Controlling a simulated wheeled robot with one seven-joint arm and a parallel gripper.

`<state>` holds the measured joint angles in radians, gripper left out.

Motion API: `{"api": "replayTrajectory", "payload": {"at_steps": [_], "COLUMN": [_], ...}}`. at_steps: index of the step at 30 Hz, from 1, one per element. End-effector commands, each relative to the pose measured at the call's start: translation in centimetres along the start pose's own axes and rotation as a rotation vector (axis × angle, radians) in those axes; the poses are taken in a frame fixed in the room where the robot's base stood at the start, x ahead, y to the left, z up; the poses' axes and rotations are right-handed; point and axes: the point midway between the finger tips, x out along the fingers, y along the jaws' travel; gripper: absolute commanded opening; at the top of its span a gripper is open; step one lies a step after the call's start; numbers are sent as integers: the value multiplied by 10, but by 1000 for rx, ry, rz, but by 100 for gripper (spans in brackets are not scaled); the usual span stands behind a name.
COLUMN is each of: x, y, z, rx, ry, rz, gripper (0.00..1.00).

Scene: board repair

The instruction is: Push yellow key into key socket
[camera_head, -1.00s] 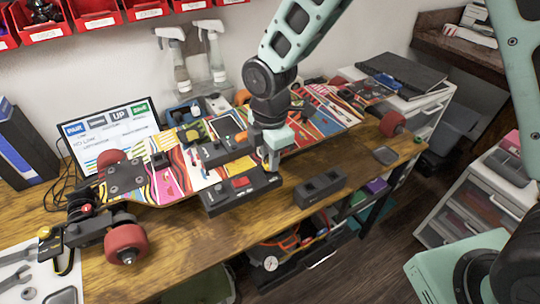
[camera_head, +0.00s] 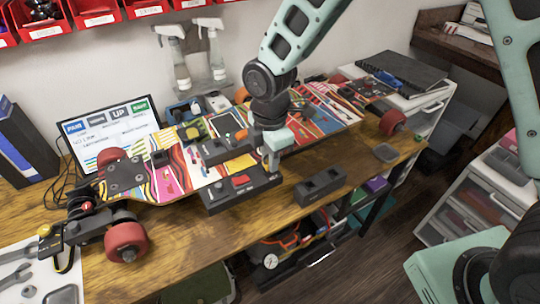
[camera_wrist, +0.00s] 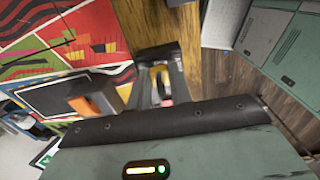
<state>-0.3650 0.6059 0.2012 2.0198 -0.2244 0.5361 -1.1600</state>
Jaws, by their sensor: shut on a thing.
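My gripper (camera_head: 273,163) points down at the right end of a black box (camera_head: 228,200) with a red switch, at the front edge of the skateboard. In the wrist view my gripper (camera_wrist: 162,88) is shut on a small piece. Only a pale yellowish and pink-red sliver shows between the fingers; I take it to be the yellow key (camera_wrist: 160,82), and the fingers hide most of it. The key socket is not clearly visible, being under or behind the fingertips. I cannot tell how deep the key sits.
The patterned skateboard (camera_head: 170,180) lies across the wooden bench (camera_head: 180,245), its red wheel (camera_head: 126,241) at front left. A dark block with openings (camera_head: 320,187) stands right of my gripper near the bench edge. An orange-topped part (camera_wrist: 85,105) is close beside the fingers. Spray bottles (camera_head: 178,70) stand behind.

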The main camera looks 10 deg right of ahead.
Motion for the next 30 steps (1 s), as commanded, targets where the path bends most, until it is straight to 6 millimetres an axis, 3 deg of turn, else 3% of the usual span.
{"api": "replayTrajectory", "payload": {"at_steps": [30], "x": [7], "y": [0], "z": [0], "rx": [0], "ry": [0], "rz": [-1], "gripper": [0]}}
